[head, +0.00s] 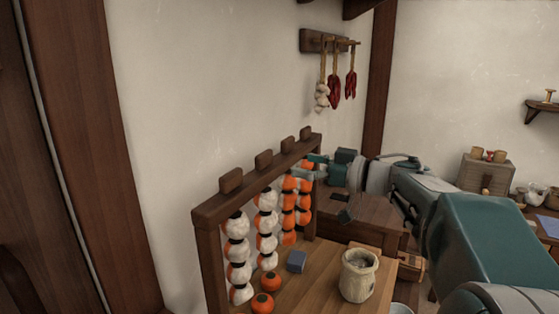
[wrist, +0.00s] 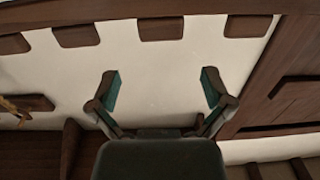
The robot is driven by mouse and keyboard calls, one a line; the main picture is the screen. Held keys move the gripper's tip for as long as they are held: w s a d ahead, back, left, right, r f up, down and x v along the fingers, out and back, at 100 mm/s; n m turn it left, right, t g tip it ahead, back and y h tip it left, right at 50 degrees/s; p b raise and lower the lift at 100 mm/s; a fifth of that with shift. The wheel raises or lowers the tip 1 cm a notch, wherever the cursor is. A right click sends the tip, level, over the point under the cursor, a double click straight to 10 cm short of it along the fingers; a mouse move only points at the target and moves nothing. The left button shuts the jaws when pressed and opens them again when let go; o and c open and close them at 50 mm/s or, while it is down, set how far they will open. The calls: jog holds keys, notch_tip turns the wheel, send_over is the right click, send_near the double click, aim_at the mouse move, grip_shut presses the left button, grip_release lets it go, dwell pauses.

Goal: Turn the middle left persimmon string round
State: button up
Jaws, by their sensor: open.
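Several persimmon strings hang from a dark wooden rack (head: 258,189). The middle left string (head: 266,228), second from the left, shows mostly white faces with some orange at the edges. The far left string (head: 237,250) also looks mostly white. The middle right string (head: 288,212) and the far right string (head: 305,208) look mostly orange. My gripper (head: 311,165) is at the rack's far right end, close to the tops of the orange strings; whether it touches them is unclear. In the wrist view my gripper (wrist: 162,88) is open with nothing between its fingers, and no string shows there.
Dark tabs (head: 231,180) stand up from the rack's top beam. Garlic and chillies (head: 335,85) hang on the wall behind.

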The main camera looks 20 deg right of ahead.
jog(key=v, duration=0.3)
jog(key=shift+w+a, duration=0.1)
dwell(0.3)
jog(key=s+a+f+m+g+h, duration=0.3)
jog(key=s+f+h, duration=0.3)
jog(key=s+f, duration=0.4)
jog(key=s+a+f+m+g+h, duration=0.4)
jog(key=s+a+f+m+h, duration=0.1)
jog(key=s+f, duration=0.6)
jog(key=shift+s+a+m+h, duration=0.4)
jog(key=shift+s+m+h, duration=0.15)
jog(key=shift+h, duration=0.45)
